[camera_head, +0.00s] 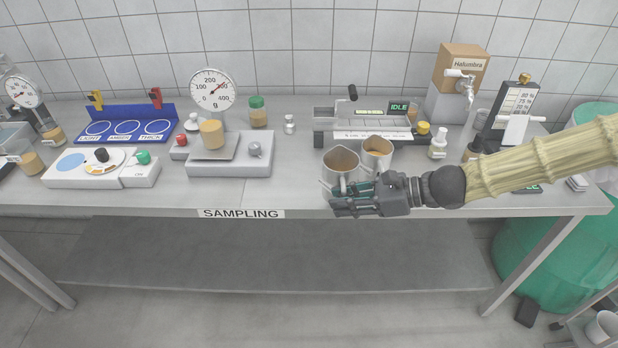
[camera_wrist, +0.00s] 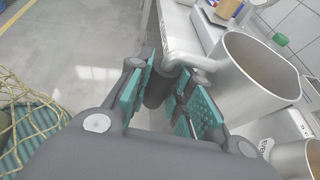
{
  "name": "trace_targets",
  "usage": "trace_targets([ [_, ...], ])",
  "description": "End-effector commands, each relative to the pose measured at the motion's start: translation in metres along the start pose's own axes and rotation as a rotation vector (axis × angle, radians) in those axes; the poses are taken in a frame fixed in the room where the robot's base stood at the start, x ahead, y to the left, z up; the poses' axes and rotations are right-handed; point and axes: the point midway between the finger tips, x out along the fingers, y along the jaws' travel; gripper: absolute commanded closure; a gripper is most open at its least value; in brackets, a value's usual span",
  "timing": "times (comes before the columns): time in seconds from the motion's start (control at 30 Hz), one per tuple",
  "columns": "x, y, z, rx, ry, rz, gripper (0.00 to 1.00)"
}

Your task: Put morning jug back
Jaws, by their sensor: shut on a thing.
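Two metal jugs stand side by side at the front of the bench. The left jug (camera_head: 341,160) has its handle toward my gripper (camera_head: 345,196). In the wrist view this jug (camera_wrist: 245,75) is large at the right, its handle (camera_wrist: 185,60) reaching between the green finger pads. My gripper (camera_wrist: 172,95) is shut on that handle at the bench's front edge. The right jug (camera_head: 377,153) holds a tan content and shows partly in the wrist view (camera_wrist: 312,158). I see no readable name on either jug, so I cannot tell which is the morning one.
A device reading IDLE (camera_head: 372,121) stands behind the jugs. A dial scale (camera_head: 230,165) bearing a tan cup is left. A tap box (camera_head: 461,70), small bottle (camera_head: 438,146) and level gauge (camera_head: 508,115) are right. Bare bench (camera_head: 295,190) lies left of the jugs.

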Motion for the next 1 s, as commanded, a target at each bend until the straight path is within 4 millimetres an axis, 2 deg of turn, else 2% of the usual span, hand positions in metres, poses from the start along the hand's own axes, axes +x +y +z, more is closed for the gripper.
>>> trace_targets([
  [0.5, 0.069, -0.065, 0.021, -0.002, 0.001, 0.004, 1.0],
  [0.67, 0.082, -0.077, 0.024, -0.003, 0.0, 0.004, 1.0],
  [1.0, 0.095, -0.091, 0.028, -0.002, 0.0, 0.003, 1.0],
])
